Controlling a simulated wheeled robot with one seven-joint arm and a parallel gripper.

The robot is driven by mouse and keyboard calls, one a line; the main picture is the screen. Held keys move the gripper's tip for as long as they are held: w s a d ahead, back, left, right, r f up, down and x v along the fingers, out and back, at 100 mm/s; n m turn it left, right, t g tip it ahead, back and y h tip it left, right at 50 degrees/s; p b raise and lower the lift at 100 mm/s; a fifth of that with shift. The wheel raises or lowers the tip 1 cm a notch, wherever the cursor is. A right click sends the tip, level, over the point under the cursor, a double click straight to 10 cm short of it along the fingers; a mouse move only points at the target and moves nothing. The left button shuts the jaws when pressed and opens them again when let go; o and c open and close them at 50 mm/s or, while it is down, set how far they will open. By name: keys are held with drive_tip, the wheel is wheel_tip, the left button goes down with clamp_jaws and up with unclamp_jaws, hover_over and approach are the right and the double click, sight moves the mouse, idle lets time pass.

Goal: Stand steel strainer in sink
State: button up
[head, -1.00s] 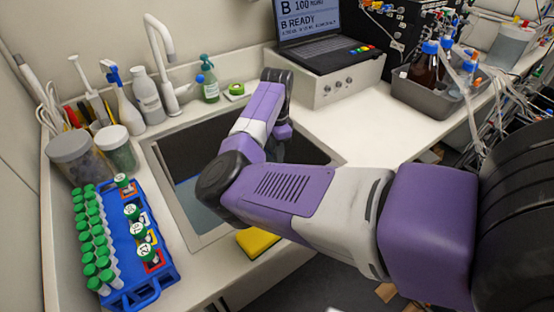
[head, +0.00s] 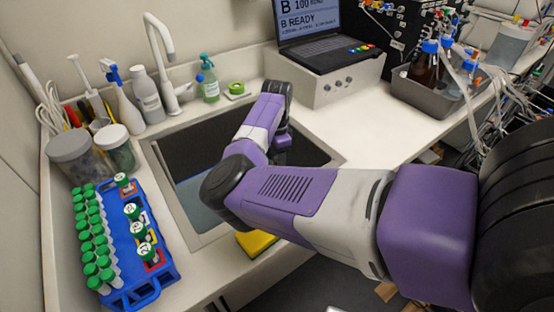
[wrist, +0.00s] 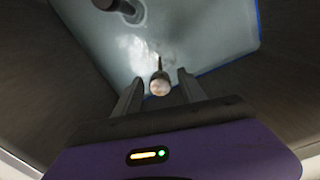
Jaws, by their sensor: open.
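The sink (head: 212,236) is a dark basin with a pale steel rim, and my arm reaches across and into it. A pale blue-grey surface (wrist: 215,35) with a blue edge lies at its bottom. In the wrist view my gripper (wrist: 159,78) is open. A small round shiny end (wrist: 160,86), possibly of the steel strainer, shows between the fingers, with a thin dark line beyond it. I cannot tell whether a finger touches it. A dark rod-like thing (wrist: 118,6) is at the top left. No whole strainer can be made out; my arm hides part of the sink.
A yellow sponge (head: 256,242) lies at the sink's front rim. A blue rack (head: 118,238) of green-capped tubes stands left. A faucet (head: 165,60), white bottle (head: 147,97) and green soap bottle (head: 209,86) stand behind. The counter (head: 375,125) on the right is clear.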

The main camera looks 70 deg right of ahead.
wheel_tip(320, 180, up, 12)
drive_tip(key=shift+r+b, duration=0.2)
drive_tip(key=shift+b, duration=0.2)
idle(0.7)
